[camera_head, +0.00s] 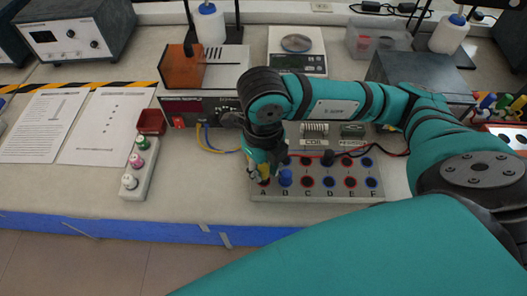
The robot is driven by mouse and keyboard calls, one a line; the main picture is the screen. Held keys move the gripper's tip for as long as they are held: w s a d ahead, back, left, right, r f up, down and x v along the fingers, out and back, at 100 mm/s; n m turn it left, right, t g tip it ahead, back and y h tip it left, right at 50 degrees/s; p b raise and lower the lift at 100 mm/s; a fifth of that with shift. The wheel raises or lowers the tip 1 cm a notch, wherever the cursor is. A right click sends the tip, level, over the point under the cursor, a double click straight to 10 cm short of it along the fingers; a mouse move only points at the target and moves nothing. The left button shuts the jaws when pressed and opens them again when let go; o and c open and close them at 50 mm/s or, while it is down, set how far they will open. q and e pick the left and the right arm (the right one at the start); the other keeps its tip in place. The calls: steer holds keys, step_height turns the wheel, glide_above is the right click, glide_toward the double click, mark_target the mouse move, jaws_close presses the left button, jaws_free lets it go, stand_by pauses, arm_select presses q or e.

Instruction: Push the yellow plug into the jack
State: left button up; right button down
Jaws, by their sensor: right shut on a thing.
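My right arm comes in from the right, and my right gripper (262,172) points down over the left end of the jack panel (318,194). It is shut on the yellow plug (263,171), of which only a little shows between the fingers. The plug is at the jack marked A; I cannot tell whether it is in the jack or just above it. The panel has rows of red and blue jacks with letters along the front. My left gripper is not in view.
A white strip with several coloured knobs (138,167) lies left of the panel. A scale (297,62) is behind my arm. Blue tape (190,233) marks the front edge.

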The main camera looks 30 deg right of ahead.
mark_target(263, 167)
steer(key=shift+f+b, duration=0.1)
steer(key=shift+b, duration=0.5)
stand_by(1.2)
steer(key=shift+f+b, duration=1.1)
steer(key=shift+b, duration=0.25)
stand_by(0.8)
steer(key=c, duration=0.6)
jaws_free()
steer(key=shift+c, duration=0.2)
steer(key=shift+r, duration=0.15)
steer(key=shift+r+p, duration=2.1)
steer(key=shift+r, duration=1.05)
